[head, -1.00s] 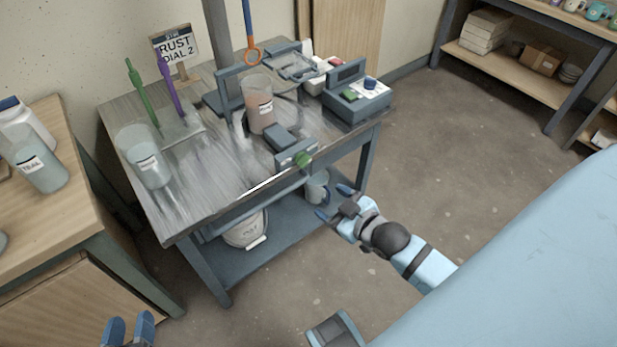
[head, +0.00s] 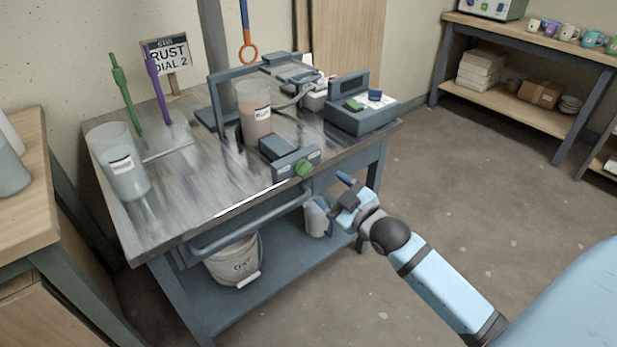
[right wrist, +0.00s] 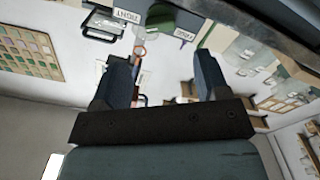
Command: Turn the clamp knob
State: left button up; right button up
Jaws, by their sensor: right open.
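The clamp knob (head: 304,169) is green and sits on the front of a dark grey clamp block (head: 291,157) at the front edge of the metal-topped bench. My right gripper (head: 339,196) is open and empty, just right of the knob and a little lower, apart from it. In the right wrist view the open fingers (right wrist: 162,72) have nothing between them. A green round shape (right wrist: 175,18), which looks like the knob, shows beyond them at the top, between two white labels. My left gripper is out of view.
On the bench (head: 190,205) stand a clear container of brown liquid (head: 256,124), a pale container (head: 122,172), a grey box with buttons (head: 362,117) and a sign (head: 167,54). A rail (head: 250,222) runs along its front. A white bucket (head: 235,262) sits below. Floor to the right is clear.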

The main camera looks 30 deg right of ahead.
aim_at(308, 172)
pick_arm(q)
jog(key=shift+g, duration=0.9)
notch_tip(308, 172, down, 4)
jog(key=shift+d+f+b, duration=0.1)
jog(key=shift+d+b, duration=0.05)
jog(key=shift+b, duration=1.05)
pick_arm(e)
jog(key=w, duration=0.8)
jog(key=shift+w+a, duration=0.35)
jog(key=shift+c, duration=0.5)
